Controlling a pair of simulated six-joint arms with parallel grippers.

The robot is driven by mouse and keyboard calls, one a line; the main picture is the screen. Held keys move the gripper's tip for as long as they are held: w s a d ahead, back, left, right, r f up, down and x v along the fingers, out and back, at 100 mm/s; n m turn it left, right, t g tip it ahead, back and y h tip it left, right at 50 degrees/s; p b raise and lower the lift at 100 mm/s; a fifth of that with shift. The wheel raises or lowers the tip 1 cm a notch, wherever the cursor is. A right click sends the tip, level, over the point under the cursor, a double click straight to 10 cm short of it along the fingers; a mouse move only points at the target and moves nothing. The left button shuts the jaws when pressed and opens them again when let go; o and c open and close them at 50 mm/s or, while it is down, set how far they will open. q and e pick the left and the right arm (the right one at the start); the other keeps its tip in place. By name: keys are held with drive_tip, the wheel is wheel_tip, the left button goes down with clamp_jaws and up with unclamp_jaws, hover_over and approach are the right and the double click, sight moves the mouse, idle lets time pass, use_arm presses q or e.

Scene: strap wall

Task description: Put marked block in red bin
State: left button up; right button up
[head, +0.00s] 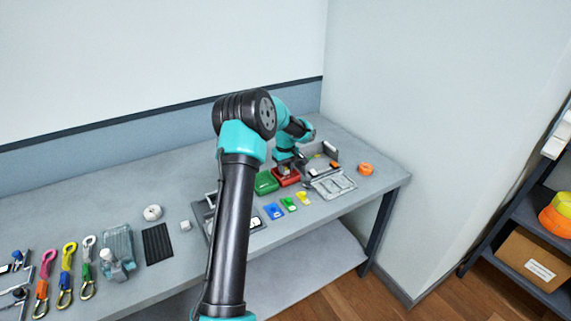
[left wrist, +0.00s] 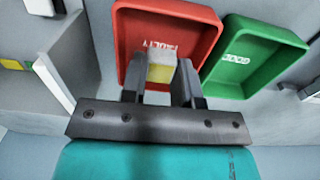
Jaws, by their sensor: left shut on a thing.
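My left gripper (left wrist: 161,88) is shut on a small block (left wrist: 161,68) with a pale grey face and a yellow face. The block shows in front of the inside of the red bin (left wrist: 207,42), which bears the word FAULTY. I cannot tell how far the block is above the bin floor. In the head view my left gripper (head: 286,168) is over the red bin (head: 290,182), and the arm partly hides it. The green bin (left wrist: 262,62), lettered GOOD, stands beside the red bin; in the head view it is to the left (head: 265,182). My right gripper is not in view.
A grey tray (head: 334,186) and an orange ring (head: 365,169) lie to the right of the bins. Blue, green and yellow tags (head: 289,204) lie in front. Straps with hooks (head: 66,275) lie at the left. My arm covers the table's middle.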

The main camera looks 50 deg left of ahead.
use_arm(q)
drive_tip(key=shift+f, duration=0.6)
drive_tip(key=shift+f, duration=0.2)
idle(0.9)
drive_tip(key=o, duration=1.2)
drive_tip(key=shift+o, duration=0.2)
drive_tip(key=shift+r, duration=0.1)
drive_tip(key=shift+r, duration=0.8)
drive_tip(key=shift+o, duration=0.6)
drive_tip(key=shift+r, duration=2.15)
